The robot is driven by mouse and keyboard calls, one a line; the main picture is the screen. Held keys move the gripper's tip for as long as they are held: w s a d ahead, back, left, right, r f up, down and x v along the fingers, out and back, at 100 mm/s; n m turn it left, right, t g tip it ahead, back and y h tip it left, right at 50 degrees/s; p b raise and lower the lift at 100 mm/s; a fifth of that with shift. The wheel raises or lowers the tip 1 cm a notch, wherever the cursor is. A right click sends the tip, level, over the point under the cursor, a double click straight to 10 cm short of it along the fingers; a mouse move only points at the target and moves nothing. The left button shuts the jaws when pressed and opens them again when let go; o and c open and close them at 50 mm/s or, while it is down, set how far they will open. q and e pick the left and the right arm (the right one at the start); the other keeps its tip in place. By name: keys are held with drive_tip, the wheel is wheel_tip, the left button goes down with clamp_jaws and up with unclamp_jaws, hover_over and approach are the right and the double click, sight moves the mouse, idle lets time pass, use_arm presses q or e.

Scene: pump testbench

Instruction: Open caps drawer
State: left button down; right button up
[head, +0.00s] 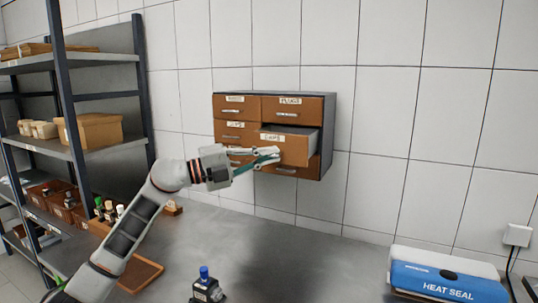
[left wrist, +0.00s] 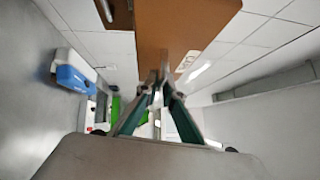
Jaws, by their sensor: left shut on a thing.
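A wall-mounted cabinet (head: 328,130) holds brown drawers in two columns. The middle drawer of the right column, the caps drawer (head: 297,150), is pulled partly out, its grey interior showing at the top. Its white label seems to read CAPS. My left gripper (head: 274,154) is at this drawer's front and shut on its handle, which the fingers mostly hide. In the left wrist view the fingers (left wrist: 159,80) meet against the brown drawer front (left wrist: 180,25). The other drawers look closed. My right gripper is not in view.
A grey worktop (head: 270,240) lies below the cabinet. On it are a small bottle with a blue cap (head: 206,286) and a blue-and-white heat sealer (head: 445,283) at the right. A shelving unit (head: 70,140) with boxes and bins stands at the left.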

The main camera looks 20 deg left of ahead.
use_arm(q)
drive_tip(key=c, duration=2.2)
unclamp_jaws()
drive_tip(key=shift+a+r, duration=0.1)
drive_tip(key=shift+r, duration=0.05)
drive_tip(key=v, duration=1.2)
